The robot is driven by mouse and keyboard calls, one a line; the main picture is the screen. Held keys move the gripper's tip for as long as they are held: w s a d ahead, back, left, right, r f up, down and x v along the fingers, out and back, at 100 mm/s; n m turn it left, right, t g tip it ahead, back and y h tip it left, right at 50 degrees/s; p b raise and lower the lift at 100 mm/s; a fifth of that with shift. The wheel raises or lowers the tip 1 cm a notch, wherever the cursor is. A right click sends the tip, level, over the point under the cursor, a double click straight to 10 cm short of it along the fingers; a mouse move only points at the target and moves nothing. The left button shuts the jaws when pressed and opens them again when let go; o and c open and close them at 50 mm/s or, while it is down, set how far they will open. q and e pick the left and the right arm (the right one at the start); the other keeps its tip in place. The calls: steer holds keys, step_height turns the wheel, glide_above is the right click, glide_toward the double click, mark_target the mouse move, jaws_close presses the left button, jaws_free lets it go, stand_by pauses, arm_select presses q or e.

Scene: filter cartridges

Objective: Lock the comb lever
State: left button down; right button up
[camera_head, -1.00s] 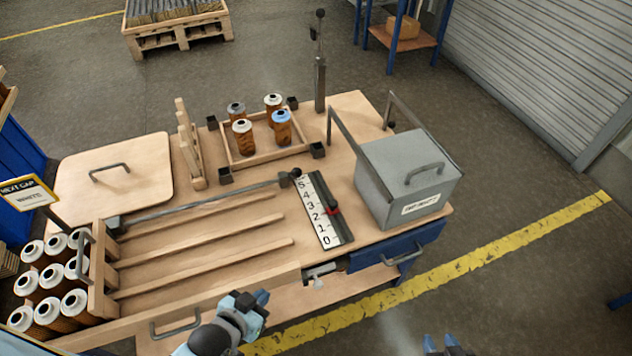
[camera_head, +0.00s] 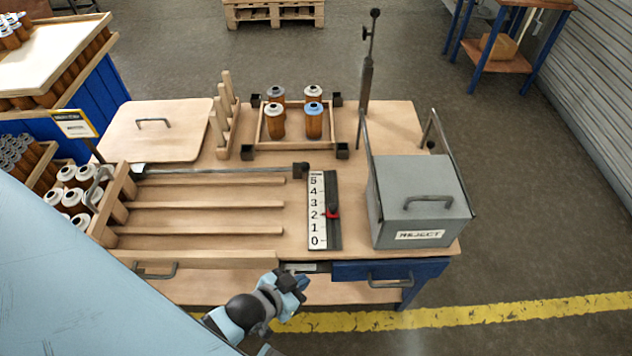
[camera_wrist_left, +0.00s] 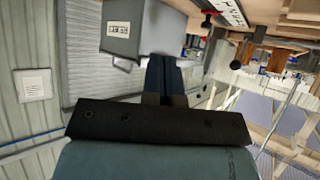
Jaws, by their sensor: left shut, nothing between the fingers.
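My left gripper (camera_head: 292,283) is shut and empty, just in front of the table's front edge, below the number scale. Its closed fingers (camera_wrist_left: 165,78) show in the left wrist view, touching nothing. A long metal rod (camera_head: 215,171) with a dark block (camera_head: 300,170) at its right end lies behind the wooden lanes (camera_head: 210,205). A small metal fitting (camera_head: 300,267) sits at the front edge right by the gripper, partly hidden by it. I cannot tell which of these is the comb lever. My right gripper is out of view.
The number scale (camera_head: 317,228) has a red pointer near 2. The grey reject box (camera_head: 420,205) stands to its right, above a blue drawer (camera_head: 350,270). A tray (camera_head: 263,140) of several cartridges stands behind. Floor in front is clear.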

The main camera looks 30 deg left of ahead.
arm_select(q)
steer(key=shift+w+d, duration=0.15)
steer(key=shift+d, duration=0.15)
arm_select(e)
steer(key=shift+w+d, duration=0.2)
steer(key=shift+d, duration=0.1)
arm_select(q)
steer(key=shift+a+f, duration=0.1)
steer(key=shift+a, duration=0.1)
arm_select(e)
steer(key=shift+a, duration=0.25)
